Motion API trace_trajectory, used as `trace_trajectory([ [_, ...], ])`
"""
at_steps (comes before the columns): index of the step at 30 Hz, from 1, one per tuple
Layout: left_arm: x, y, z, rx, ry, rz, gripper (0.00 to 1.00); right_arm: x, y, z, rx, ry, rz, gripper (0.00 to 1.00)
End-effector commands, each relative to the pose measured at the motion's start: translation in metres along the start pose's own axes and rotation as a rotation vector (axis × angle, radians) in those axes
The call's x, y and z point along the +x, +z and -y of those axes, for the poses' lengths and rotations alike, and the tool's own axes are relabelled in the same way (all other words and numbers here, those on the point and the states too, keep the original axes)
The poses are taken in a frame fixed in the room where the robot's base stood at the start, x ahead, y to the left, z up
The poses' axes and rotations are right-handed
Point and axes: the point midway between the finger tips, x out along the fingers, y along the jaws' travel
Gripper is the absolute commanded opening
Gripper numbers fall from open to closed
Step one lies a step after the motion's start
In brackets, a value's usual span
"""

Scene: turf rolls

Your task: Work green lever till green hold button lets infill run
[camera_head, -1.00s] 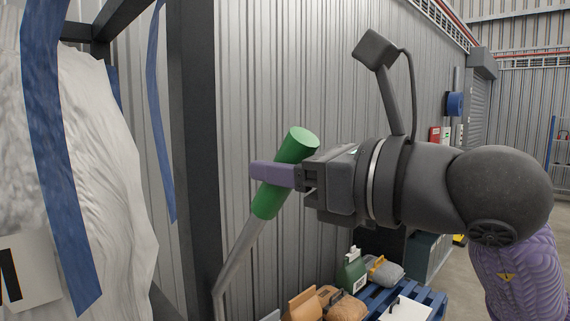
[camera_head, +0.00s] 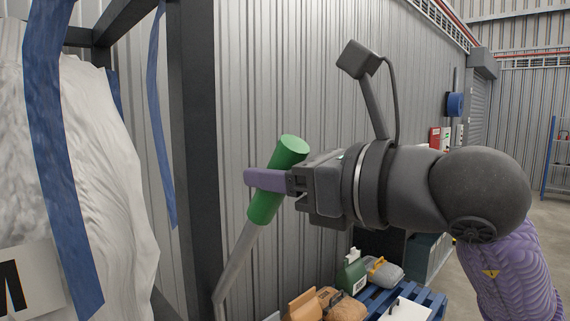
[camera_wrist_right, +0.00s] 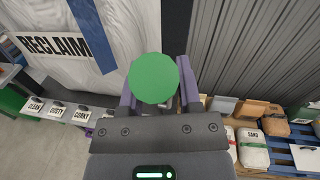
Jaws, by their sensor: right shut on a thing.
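The green lever grip (camera_head: 288,152) sits on top of a slanted grey metal rod (camera_head: 236,262). My right gripper (camera_head: 266,180) is shut on the green grip, its purple fingers on either side. In the right wrist view the round green end of the grip (camera_wrist_right: 153,78) shows between the purple fingers (camera_wrist_right: 158,98). The lever leans to the upper right in the head view. Its lower end goes out of the bottom of the head view. My left gripper is not in view. I see no green hold button in these frames.
A white bulk bag (camera_head: 98,175) with blue straps hangs in a dark frame (camera_head: 198,150) at left. A "RECLAIM" sign (camera_wrist_right: 53,45) shows on it. Blue pallets (camera_head: 432,298) with bags stand below right. A ribbed metal wall (camera_head: 300,90) is behind the lever.

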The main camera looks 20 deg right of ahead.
Motion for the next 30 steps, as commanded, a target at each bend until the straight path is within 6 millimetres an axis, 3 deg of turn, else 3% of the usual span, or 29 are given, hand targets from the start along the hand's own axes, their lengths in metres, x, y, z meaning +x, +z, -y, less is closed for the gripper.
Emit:
trace_trajectory([
  [1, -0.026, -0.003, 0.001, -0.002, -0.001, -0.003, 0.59, 0.006, 0.019, 0.003, 0.008, 0.003, -0.033, 0.0],
  [3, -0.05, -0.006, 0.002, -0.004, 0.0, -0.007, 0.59, 0.019, 0.03, 0.006, 0.019, 0.011, -0.091, 0.0],
  [12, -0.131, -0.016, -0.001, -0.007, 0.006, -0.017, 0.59, 0.083, 0.051, 0.019, 0.062, 0.039, -0.347, 0.0],
  [18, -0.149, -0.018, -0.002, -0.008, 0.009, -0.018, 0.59, 0.105, 0.048, 0.023, 0.072, 0.048, -0.431, 0.0],
  [28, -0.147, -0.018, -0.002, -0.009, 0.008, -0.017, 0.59, 0.107, 0.043, 0.023, 0.071, 0.048, -0.439, 0.0],
  [29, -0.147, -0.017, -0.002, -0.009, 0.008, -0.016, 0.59, 0.107, 0.043, 0.023, 0.071, 0.048, -0.44, 0.48],
  [30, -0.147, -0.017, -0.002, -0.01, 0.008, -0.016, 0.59, 0.107, 0.043, 0.023, 0.071, 0.048, -0.44, 0.56],
])
